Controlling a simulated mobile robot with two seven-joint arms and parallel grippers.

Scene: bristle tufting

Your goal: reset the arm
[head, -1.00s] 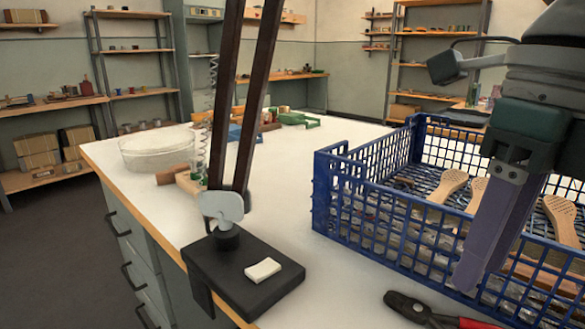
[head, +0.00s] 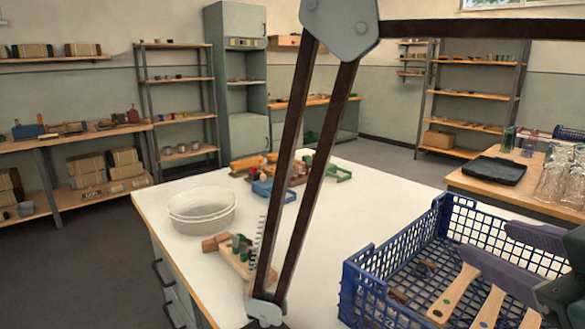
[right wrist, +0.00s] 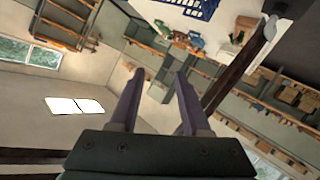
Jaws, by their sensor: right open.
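My right gripper (head: 485,240) comes in from the right edge of the head view, with purple fingers and a dark body. Its fingers appear above the blue crate (head: 352,287). In the right wrist view its two fingers (right wrist: 160,72) stand apart with nothing between them. Several wooden brush bodies (head: 455,292) lie in the crate, partly covered by the gripper. My left gripper is not in view.
A lamp with dark twin bars (head: 310,180) stands across the middle of the head view. Glasses (head: 560,175) and a black tray (head: 494,170) stand at right.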

